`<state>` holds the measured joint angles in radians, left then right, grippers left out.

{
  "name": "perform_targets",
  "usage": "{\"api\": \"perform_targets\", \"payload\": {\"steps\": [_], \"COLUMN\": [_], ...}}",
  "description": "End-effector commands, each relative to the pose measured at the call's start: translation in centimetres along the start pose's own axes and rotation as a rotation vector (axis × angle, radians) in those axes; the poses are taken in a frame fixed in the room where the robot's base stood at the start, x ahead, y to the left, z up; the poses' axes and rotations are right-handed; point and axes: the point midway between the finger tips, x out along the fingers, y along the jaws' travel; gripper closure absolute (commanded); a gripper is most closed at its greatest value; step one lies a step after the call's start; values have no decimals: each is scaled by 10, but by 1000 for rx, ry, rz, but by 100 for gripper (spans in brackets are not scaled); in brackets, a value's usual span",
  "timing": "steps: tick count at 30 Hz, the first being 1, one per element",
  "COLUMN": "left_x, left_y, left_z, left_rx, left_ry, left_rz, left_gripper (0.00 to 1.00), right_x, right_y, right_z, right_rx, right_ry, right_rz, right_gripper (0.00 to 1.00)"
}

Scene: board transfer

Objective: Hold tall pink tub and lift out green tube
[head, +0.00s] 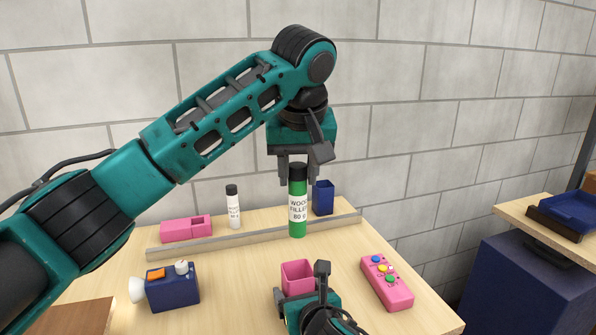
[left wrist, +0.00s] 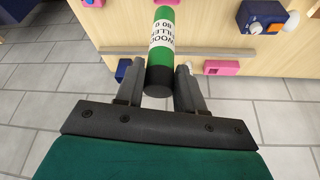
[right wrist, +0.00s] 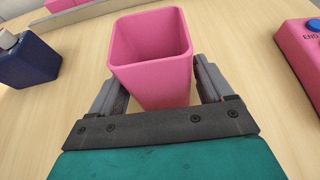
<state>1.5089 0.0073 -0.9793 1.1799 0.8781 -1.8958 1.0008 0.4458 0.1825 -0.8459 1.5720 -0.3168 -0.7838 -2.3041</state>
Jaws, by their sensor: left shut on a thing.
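The green tube (head: 297,228) has a black cap and a white label reading "WOOD FILLER 80 g". My left gripper (head: 298,180) is shut on it near the cap and holds it upright in the air, above and apart from the tub. The tube also shows between the fingers in the left wrist view (left wrist: 162,50). The pink tub (head: 297,278) stands on the table, and its inside looks empty in the right wrist view (right wrist: 150,40). My right gripper (right wrist: 160,85) has one finger on each side of the tub, seemingly against its walls; the fingertips are partly hidden.
A pale rail (head: 255,238) crosses the table. Behind it are a low pink box (head: 186,230), a white bottle (head: 233,210) and a blue tub (head: 323,198). A blue device (head: 172,290) stands left, and a pink button box (head: 386,284) lies right of the tub.

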Motion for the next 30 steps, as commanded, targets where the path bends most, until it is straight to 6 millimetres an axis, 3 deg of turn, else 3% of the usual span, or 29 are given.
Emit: {"api": "perform_targets", "payload": {"steps": [5,17,30], "left_x": [0,0,0], "left_y": [0,0,0], "left_z": [0,0,0], "left_rx": [0,0,0], "left_ry": [0,0,1], "left_rz": [0,0,0], "left_gripper": [100,100,100], "right_x": [0,-10,-82], "right_y": [0,0,0], "right_z": [0,0,0], "right_rx": [0,0,-1], "right_ry": [0,-2,0], "right_rz": [0,1,2], "right_gripper": [4,4,4]}}
